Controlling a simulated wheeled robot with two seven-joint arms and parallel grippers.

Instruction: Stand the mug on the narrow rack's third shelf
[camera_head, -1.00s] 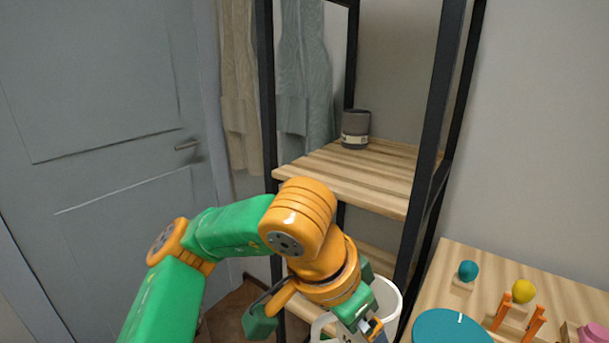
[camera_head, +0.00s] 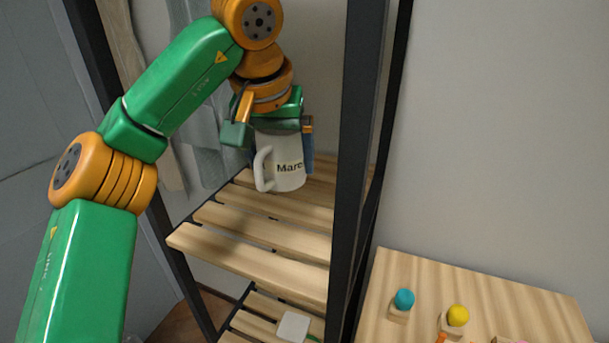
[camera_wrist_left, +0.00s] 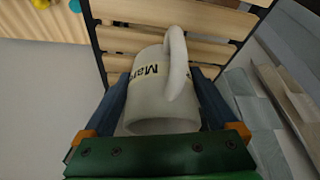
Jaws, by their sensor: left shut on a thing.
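The white mug (camera_head: 287,172) with dark lettering is upright over the slatted wooden shelf (camera_head: 250,262) of the narrow black-framed rack. Its handle points left in the head view. My left gripper (camera_head: 283,142) is shut on the mug from above, with blue fingers on either side of it. In the left wrist view the mug (camera_wrist_left: 160,98) sits between both fingers, with shelf slats beyond it. I cannot tell whether its base touches the slats. My right gripper is not in view.
Black rack posts (camera_head: 356,150) stand close to the right of the mug. A lower shelf holds a pale square item (camera_head: 293,327). At right, a wooden table (camera_head: 510,310) bears a teal ball (camera_head: 404,299) and a yellow ball (camera_head: 458,315). The shelf's front slats are clear.

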